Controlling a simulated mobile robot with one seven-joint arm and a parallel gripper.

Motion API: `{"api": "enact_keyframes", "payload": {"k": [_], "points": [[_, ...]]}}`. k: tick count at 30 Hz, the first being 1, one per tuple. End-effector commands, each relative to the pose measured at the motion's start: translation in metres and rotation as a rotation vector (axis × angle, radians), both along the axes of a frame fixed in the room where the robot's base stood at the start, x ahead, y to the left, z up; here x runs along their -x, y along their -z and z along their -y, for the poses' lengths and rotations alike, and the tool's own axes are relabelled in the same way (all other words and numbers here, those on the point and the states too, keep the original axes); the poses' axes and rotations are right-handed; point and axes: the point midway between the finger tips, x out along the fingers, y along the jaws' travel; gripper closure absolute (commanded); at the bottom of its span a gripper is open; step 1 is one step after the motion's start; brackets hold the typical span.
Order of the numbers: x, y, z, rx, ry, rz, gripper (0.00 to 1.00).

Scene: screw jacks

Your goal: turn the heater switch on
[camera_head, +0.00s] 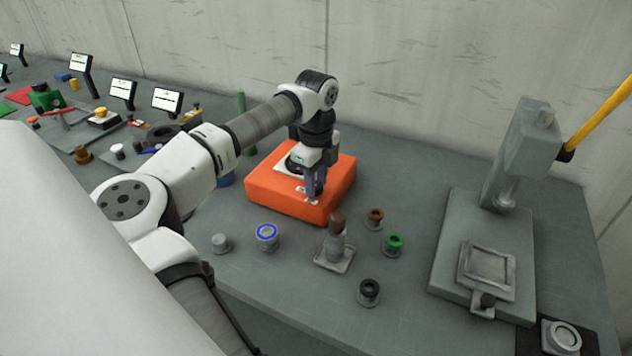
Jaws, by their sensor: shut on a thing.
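Small white marks show on the box top beside the fingertips. A pale plate lies on the box top behind the gripper. I cannot tell which way the switch is set.
A small screw jack (335,248) with a brown top stands in front of the box, among several small ringed cylinders. A grey press (512,165) stands at the right. Other tools and small display stands (167,100) fill the left. Bare bench lies between box and press.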

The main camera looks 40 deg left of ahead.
Motion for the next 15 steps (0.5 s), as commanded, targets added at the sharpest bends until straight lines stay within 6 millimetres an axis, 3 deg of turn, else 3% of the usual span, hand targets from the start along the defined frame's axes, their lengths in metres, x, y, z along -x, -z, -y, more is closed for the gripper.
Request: {"api": "enact_keyframes", "payload": {"k": [15], "points": [[-0.0002,0.0016,0.0000,-0.001,0.469,0.000,0.93]]}}
